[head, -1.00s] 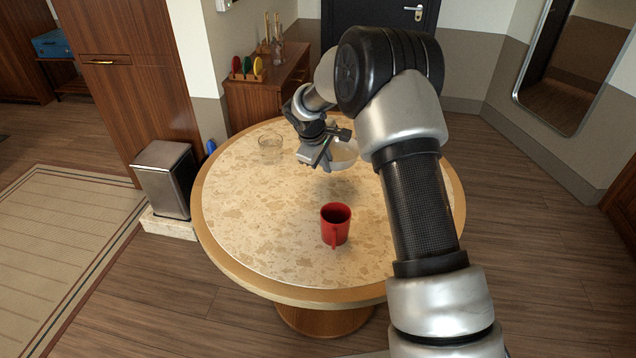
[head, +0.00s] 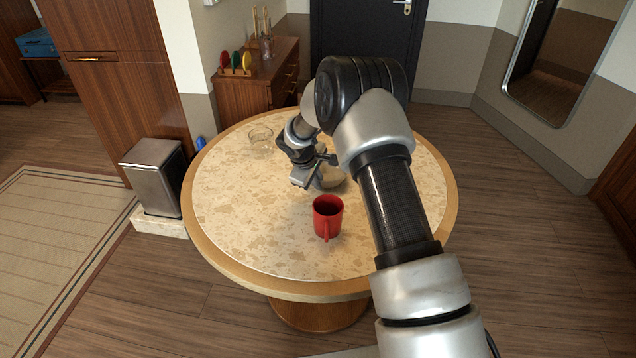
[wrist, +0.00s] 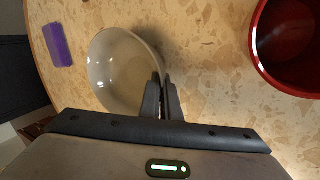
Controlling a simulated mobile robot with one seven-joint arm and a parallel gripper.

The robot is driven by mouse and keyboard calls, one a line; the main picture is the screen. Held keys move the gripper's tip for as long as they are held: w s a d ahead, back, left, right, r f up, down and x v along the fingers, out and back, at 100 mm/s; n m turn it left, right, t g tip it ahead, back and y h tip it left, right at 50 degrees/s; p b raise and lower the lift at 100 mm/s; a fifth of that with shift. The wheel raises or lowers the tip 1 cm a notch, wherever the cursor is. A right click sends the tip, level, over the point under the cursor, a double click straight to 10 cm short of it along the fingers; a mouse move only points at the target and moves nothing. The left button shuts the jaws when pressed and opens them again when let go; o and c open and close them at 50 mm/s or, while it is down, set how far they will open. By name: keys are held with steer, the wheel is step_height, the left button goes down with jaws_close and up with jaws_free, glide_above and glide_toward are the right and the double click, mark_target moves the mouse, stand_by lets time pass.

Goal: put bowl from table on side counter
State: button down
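The pale bowl (head: 331,181) is at the table (head: 235,215), partly hidden behind my gripper (head: 305,177) in the head view. In the wrist view the bowl (wrist: 112,65) lies just left of and beyond the fingers. My gripper (wrist: 163,98) has its two fingers close together, one on each side of the bowl's near right rim. The bowl looks empty. I cannot tell whether its base touches the table. A wooden side counter (head: 258,97) stands behind the table at the upper left.
A red mug (head: 327,218) stands close in front of the bowl. A clear glass (head: 260,138) is at the table's back left. A purple block (wrist: 58,45) lies beyond the bowl. Coloured items in a rack (head: 235,64) and upright utensils (head: 264,40) occupy the counter.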

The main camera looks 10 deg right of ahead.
steer(key=shift+f, duration=0.25)
steer(key=c, duration=2)
jaws_free()
steer(key=shift+r, duration=0.1)
steer(key=shift+r, duration=0.1)
